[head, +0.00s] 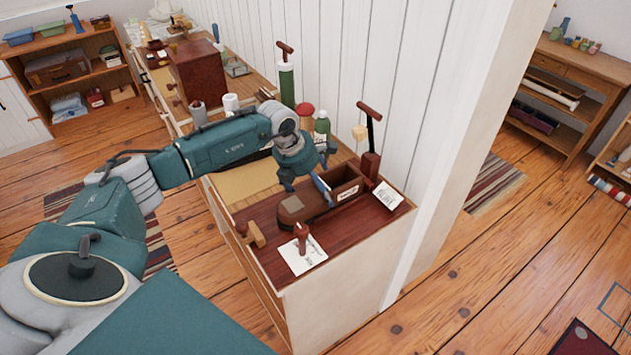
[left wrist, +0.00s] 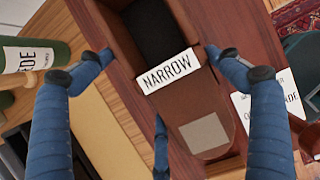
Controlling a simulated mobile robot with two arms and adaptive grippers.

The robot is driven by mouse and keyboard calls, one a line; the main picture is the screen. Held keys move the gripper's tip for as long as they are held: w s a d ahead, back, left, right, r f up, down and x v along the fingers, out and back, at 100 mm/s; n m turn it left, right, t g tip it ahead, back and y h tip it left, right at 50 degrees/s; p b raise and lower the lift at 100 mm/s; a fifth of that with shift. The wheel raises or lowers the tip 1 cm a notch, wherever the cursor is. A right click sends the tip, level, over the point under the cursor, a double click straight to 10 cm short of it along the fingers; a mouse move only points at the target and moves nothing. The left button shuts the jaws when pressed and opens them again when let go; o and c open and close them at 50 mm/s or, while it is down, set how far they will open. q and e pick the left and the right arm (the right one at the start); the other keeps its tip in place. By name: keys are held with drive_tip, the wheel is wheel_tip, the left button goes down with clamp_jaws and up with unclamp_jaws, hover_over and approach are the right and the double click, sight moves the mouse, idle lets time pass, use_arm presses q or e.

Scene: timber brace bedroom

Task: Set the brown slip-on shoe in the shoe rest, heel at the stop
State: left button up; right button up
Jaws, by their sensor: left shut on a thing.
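The brown slip-on shoe (head: 292,209) is low on the dark red-brown top of the cabinet, its rounded end towards the front left. In the left wrist view the rounded brown end with a grey patch (left wrist: 207,134) shows below the white NARROW label. The shoe rest (head: 349,181) looks like an open wooden box with a white label, right behind the fingers. My left gripper (head: 318,186) points down over the shoe, shut on it; its blue fingers (left wrist: 162,70) straddle the brown body. The heel and its gap to the stop cannot be made out. My right gripper is out of view.
A T-handled post (head: 371,135) and a small card (head: 388,195) stand close to the right. A peg (head: 301,235) on a white card is in front. A green bottle (head: 287,85) and a red-capped item (head: 304,113) stand behind. The white wall is close at the right.

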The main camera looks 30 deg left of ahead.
use_arm(q)
drive_tip(key=shift+a+r, duration=0.1)
drive_tip(key=o, duration=1.5)
drive_tip(key=shift+c, duration=0.2)
drive_tip(key=shift+s+r, duration=0.1)
drive_tip(key=shift+r, duration=0.1)
drive_tip(key=b+v, duration=0.3)
drive_tip(key=v, duration=0.8)
drive_tip(key=shift+s+r, duration=0.15)
drive_tip(key=shift+r, duration=0.1)
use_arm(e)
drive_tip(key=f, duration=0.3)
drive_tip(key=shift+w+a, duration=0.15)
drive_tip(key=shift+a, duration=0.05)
